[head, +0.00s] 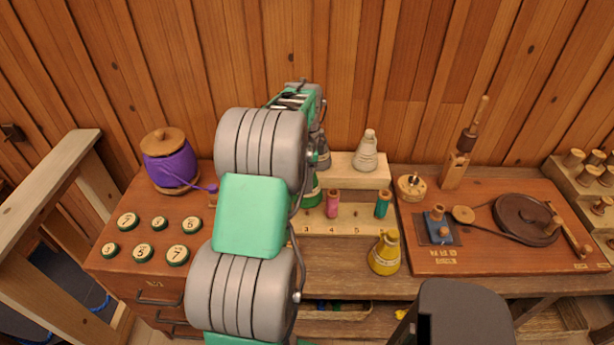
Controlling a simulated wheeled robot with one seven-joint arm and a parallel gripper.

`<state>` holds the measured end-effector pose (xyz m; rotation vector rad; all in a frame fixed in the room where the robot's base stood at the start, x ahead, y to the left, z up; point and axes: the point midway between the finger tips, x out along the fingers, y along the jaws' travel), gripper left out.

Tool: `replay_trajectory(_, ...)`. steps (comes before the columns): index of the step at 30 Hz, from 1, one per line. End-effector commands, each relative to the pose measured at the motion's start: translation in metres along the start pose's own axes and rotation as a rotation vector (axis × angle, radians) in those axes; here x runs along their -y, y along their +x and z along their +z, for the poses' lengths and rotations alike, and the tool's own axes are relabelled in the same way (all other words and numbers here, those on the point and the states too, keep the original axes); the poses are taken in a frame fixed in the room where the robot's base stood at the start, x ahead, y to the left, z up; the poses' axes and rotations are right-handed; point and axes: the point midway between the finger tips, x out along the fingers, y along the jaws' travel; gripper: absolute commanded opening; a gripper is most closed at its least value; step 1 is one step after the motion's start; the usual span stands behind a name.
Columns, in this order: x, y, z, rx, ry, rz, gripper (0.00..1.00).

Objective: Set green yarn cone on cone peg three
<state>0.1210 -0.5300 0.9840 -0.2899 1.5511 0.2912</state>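A green yarn cone (313,192) shows partly at the rack, just right of my arm. My arm hides its left side, and I cannot tell whether it is on a peg or held. A pale wooden stepped rack (345,183) has a white cone (367,152) upright on its upper step. A dark grey cone (322,152) shows partly beside my arm. The far end of my arm (300,98) reaches over the back of the rack. My fingertips are hidden. The visible numbers 3, 4 and 5 are on the lower step; no cone peg number is readable.
A yellow cone (384,254) stands in front of the rack. Pink (332,204) and teal (383,204) spools stand on the lower step. A purple yarn pot (169,160) and numbered round buttons (145,251) are left. A winder board (475,262) with a dark wheel is right.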

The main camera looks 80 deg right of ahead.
Motion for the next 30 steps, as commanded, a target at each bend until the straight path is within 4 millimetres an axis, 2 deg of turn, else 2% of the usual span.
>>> replay_trajectory(3, 0.005, 0.001, -0.002, 0.0, 0.1, -0.002, 0.0)
replay_trajectory(8, 0.006, 0.006, -0.003, 0.0, 0.134, -0.002, 0.0)
replay_trajectory(21, 0.006, 0.052, -0.003, 0.0, 0.13, -0.001, 0.0)
replay_trajectory(30, 0.006, 0.055, -0.003, 0.0, 0.13, -0.002, 0.0)
